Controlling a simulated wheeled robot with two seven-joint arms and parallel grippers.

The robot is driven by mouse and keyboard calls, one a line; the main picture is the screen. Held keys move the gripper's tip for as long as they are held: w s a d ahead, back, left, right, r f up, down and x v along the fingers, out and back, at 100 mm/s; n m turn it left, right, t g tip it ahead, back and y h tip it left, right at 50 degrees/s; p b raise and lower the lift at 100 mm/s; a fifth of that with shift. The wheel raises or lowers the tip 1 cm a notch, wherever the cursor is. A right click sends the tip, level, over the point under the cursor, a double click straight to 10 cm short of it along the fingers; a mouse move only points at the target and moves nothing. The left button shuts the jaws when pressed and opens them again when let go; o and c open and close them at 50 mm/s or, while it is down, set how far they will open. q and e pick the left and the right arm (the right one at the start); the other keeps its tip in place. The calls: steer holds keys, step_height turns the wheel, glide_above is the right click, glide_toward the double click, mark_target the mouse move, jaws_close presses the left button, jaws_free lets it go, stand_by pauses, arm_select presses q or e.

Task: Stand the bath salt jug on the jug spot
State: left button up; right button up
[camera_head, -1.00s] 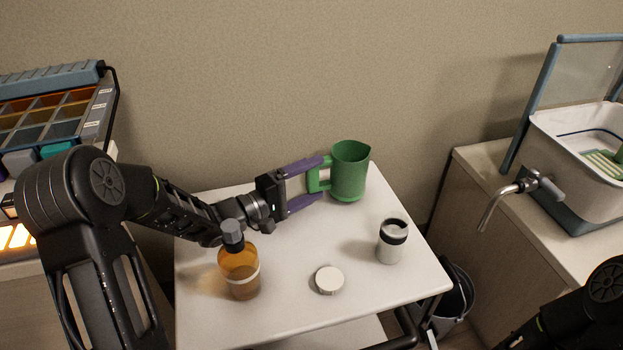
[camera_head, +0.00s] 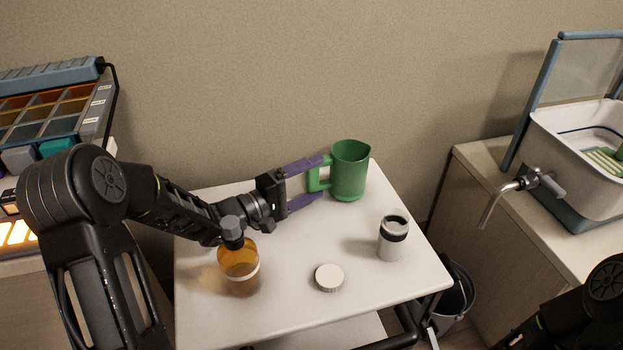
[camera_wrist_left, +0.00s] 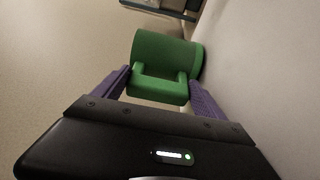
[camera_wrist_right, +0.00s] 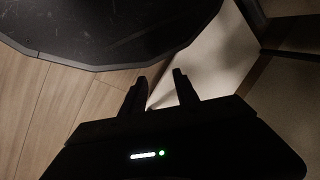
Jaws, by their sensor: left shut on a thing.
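The green jug (camera_head: 349,172) is upright at the back right of the white table, its handle turned left toward my left gripper. I cannot tell whether its base touches the tabletop. My left gripper (camera_head: 324,177) has its purple fingers on either side of the handle and is shut on the jug. The left wrist view shows the jug (camera_wrist_left: 165,60) with its handle between the fingers (camera_wrist_left: 160,88). My right gripper (camera_wrist_right: 162,88) has its dark fingers apart with nothing between them, away from the table. I cannot make out a marked jug spot.
On the white table (camera_head: 300,310) stand an amber bottle (camera_head: 239,265) with a grey cap, a white round lid (camera_head: 329,278) and a small grey jar (camera_head: 393,240) with a black band. A cabinet with a white basin (camera_head: 570,150) and tap (camera_head: 520,185) is at right.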

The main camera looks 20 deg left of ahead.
arm_select(q)
steer(key=shift+f, duration=0.2)
stand_by(0.3)
steer(key=o, duration=2)
steer(key=shift+f, duration=0.2)
steer(key=shift+s, duration=0.15)
steer(key=shift+p+v, duration=1.15)
steer(key=shift+v, duration=2.1)
steer(key=shift+s+a, duration=0.4)
steer(key=shift+s, duration=0.05)
steer(key=shift+a, duration=0.1)
